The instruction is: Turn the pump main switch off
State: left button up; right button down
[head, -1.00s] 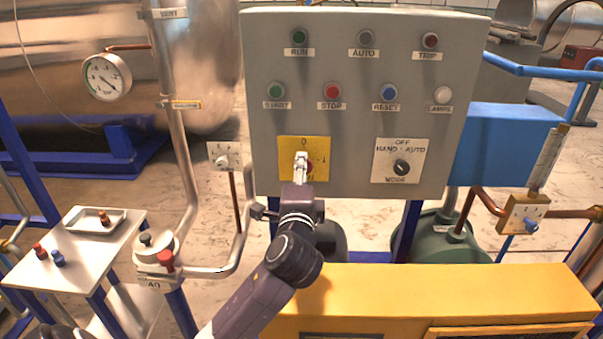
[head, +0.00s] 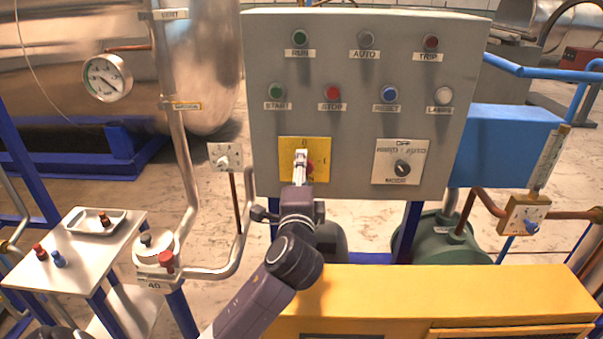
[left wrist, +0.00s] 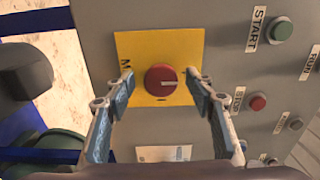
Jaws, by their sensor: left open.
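The pump main switch is a red round knob (left wrist: 161,80) on a yellow plate (left wrist: 131,47) on the grey panel. In the left wrist view its white mark points right, which is the panel's upward side. In the head view the yellow plate (head: 321,145) is at the panel's lower left, and the red knob (head: 310,168) is mostly hidden behind my left gripper (head: 300,156). In the left wrist view that gripper (left wrist: 164,80) is open, with one finger on each side of the knob. Contact is not clear. My right gripper is not in view.
The panel (head: 265,60) also carries several buttons and a mode switch (head: 402,168) to the right. A yellow cabinet (head: 450,290) stands below. A pipe with a small valve plate (head: 225,157) is close to the left, and a side table (head: 85,245) stands farther left.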

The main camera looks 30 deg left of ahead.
pick_arm(q)
jog(key=v, duration=1.2)
jog(key=shift+s+f, duration=0.1)
